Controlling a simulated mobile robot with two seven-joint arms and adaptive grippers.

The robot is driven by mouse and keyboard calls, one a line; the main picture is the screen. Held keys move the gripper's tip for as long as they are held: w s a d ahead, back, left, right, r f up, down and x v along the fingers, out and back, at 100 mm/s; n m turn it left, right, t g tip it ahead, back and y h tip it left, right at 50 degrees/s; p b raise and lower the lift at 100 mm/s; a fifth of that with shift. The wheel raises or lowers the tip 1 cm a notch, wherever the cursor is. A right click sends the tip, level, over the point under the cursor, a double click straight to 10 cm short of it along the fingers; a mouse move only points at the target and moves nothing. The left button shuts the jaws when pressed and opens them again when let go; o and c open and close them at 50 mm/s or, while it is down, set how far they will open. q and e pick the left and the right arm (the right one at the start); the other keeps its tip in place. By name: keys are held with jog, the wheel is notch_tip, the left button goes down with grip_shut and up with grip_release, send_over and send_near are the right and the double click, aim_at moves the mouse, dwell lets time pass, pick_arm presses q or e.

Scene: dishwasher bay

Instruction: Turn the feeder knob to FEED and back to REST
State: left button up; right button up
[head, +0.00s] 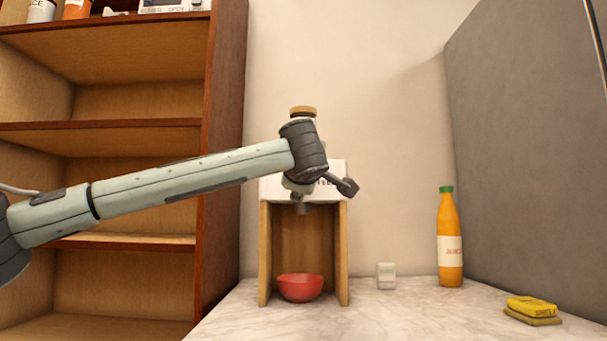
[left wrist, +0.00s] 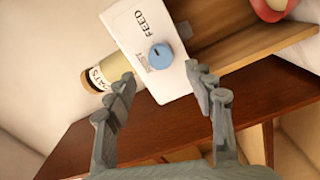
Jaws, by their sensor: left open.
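The feeder is a wooden stand with a white front panel (head: 275,188) and a red bowl (head: 300,287) at its foot. In the left wrist view the panel (left wrist: 125,28) reads FEED above and REST beside a round blue knob (left wrist: 160,56). A small dark mark shows on the knob, toward the REST side; its exact angle is hard to read. My left gripper (left wrist: 158,75) is open, its fingers on either side of the knob and apart from it. In the head view this gripper (head: 325,197) is before the panel and hides the knob. My right gripper is not in view.
A labelled jar (left wrist: 97,76) with a cork lid (head: 303,111) stands on the feeder. A bookcase (head: 222,150) is at left. A grey panel (head: 530,160) borders the right.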

pick_arm(q)
jog(key=s, duration=0.5)
dwell(0.4)
